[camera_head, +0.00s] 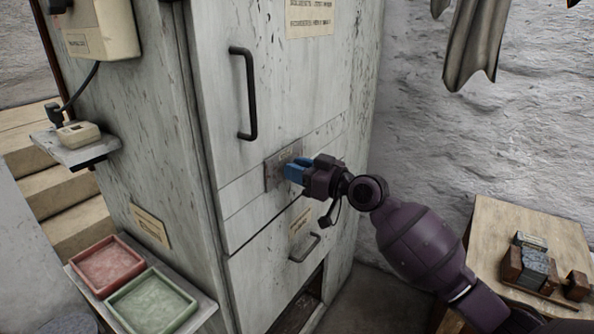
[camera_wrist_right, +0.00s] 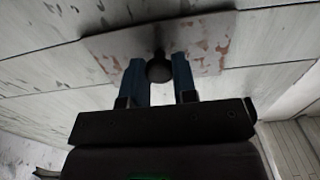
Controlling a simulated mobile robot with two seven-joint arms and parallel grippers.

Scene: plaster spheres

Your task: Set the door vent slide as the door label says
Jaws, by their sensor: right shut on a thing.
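The vent slide's metal plate (camera_head: 273,172) is set on the pale, chipped cabinet door, below the long black handle. It also shows in the right wrist view (camera_wrist_right: 212,45). A round dark knob (camera_wrist_right: 159,70) stands out from the plate there. My right gripper (camera_head: 293,170) is at the plate, its blue fingers shut on the knob, one finger on each side. In the head view the fingers hide the knob. The door label (camera_head: 310,16) is a cream paper at the top of the door, cut by the frame edge; its text is too small to read. My left gripper is out of view.
The black door handle (camera_head: 248,93) is above the plate. A lower drawer handle (camera_head: 305,248) is below. A red tray (camera_head: 107,262) and a green tray (camera_head: 152,303) stand at lower left. A wooden table (camera_head: 510,222) with small blocks is at right.

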